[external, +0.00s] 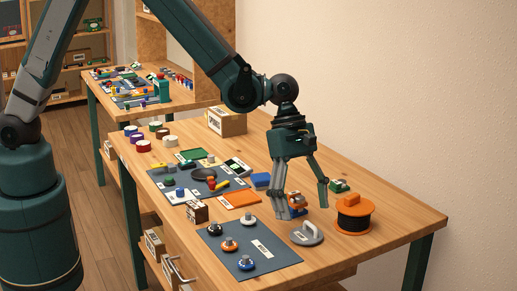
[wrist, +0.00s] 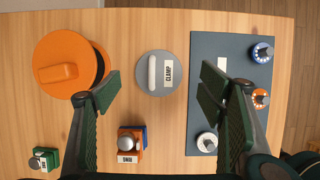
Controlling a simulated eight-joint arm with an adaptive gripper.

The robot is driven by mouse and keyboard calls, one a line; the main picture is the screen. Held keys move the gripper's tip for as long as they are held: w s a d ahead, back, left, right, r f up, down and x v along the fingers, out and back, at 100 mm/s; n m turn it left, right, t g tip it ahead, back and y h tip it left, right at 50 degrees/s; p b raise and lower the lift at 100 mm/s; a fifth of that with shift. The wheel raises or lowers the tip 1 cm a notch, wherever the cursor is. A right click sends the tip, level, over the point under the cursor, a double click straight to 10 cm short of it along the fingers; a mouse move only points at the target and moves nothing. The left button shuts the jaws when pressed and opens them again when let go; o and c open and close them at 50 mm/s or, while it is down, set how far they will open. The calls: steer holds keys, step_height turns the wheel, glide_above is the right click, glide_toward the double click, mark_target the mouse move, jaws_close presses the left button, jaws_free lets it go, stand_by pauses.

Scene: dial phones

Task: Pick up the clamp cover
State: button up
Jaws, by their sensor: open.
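The clamp cover (external: 307,235) is a grey disc with a pale raised bar handle. It lies flat on the wooden table, to the right of a dark mat. In the wrist view the cover (wrist: 150,85) shows a "CLAMP" label, and its handle runs up and down the picture. My gripper (external: 302,208) is open and empty above the table, its fingers pointing down. In the wrist view the cover is a little beyond the gap between the fingertips (wrist: 158,95). Nothing hides the cover there.
An orange-and-black round cover (external: 355,216) stands right of the clamp cover. A small orange-and-blue block (wrist: 130,148) with a knob is near my fingers. A small green block (wrist: 44,159) lies farther off. The dark mat (wrist: 230,48) carries several knobs.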

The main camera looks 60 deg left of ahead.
mark_target(309, 236)
steer(key=shift+d+f, duration=0.1)
steer(key=shift+f, duration=0.15)
steer(key=shift+f, duration=0.1)
steer(key=shift+b+x, duration=0.5)
steer(key=shift+x, duration=2.05)
steer(key=shift+w, duration=0.1)
steer(key=c, duration=0.9)
